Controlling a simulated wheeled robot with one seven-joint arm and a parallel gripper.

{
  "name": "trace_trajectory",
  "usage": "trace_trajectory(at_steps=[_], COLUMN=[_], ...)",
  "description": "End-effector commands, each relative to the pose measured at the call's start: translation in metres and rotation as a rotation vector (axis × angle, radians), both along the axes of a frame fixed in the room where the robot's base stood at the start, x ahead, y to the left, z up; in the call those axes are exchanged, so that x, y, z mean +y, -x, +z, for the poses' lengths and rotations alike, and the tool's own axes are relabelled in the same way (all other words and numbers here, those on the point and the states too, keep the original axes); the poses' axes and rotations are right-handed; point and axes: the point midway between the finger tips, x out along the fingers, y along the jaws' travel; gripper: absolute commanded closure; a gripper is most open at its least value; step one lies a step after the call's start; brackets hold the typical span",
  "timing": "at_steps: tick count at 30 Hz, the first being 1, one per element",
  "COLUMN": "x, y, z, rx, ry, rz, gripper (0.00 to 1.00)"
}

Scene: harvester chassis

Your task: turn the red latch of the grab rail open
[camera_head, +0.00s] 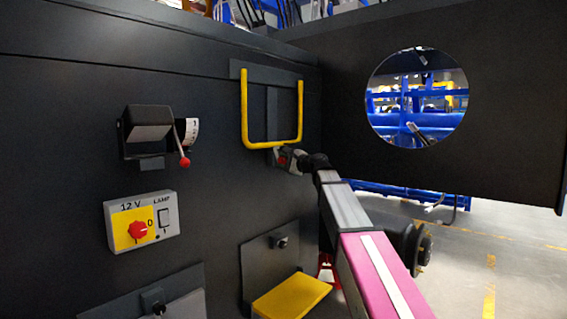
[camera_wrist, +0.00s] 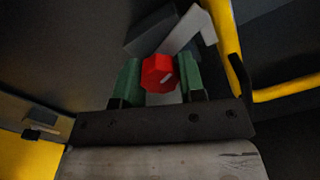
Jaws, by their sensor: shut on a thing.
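The yellow U-shaped grab rail (camera_head: 272,142) is mounted on the dark panel at the upper middle of the head view. Part of it shows at the right of the wrist view (camera_wrist: 285,92). The red latch (camera_wrist: 157,72) sits between the green fingers of my gripper (camera_wrist: 158,82) in the wrist view, and the fingers are shut on it. A light grey bracket (camera_wrist: 188,30) is just behind the latch. In the head view my gripper (camera_head: 287,158) is at the rail's lower right end, and only a small red bit of the latch (camera_head: 281,160) shows.
A box with a red-knobbed lever (camera_head: 148,132) and a 12 V lamp switch plate (camera_head: 141,220) are on the panel to the left. A yellow step (camera_head: 291,297) juts out below the rail. A dark panel with a round hole (camera_head: 500,120) stands at the right.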

Motion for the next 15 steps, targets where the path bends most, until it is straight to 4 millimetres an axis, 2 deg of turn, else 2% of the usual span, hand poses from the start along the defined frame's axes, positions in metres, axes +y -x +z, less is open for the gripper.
trace_trajectory(at_steps=[15], x=[-0.0001], y=[0.0008], z=[-0.0006], rx=[-0.387], ry=[0.304], rz=[0.002], gripper=[0.87])
